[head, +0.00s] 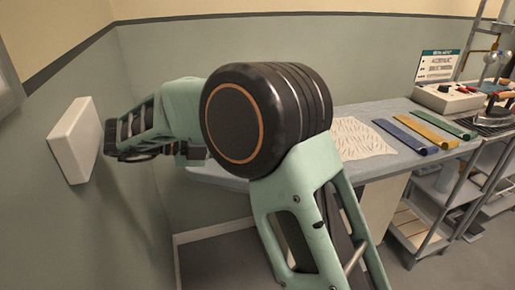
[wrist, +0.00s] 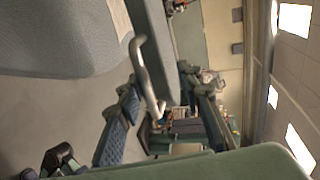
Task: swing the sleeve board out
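A pale, thick rounded panel (head: 75,140) stands against the left wall in the head view; it may be the sleeve board, but I cannot be sure. My gripper (head: 112,143) is at the dark end of my arm, close to the panel's right side; I cannot tell whether they touch. The fingers are too small and shaded to show open or shut. In the sideways wrist view, a large grey rounded surface (wrist: 60,38) fills the upper left. A pale bent bar (wrist: 143,72) stands beside it, with nothing clearly gripping it.
A blue-grey table (head: 225,174) behind my arm carries a patterned cloth (head: 360,139) and blue, yellow and green strips (head: 429,132). A control box (head: 448,97) and a metal shelf rack (head: 425,225) are at the right. Wall surrounds the panel; my arm hides the middle.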

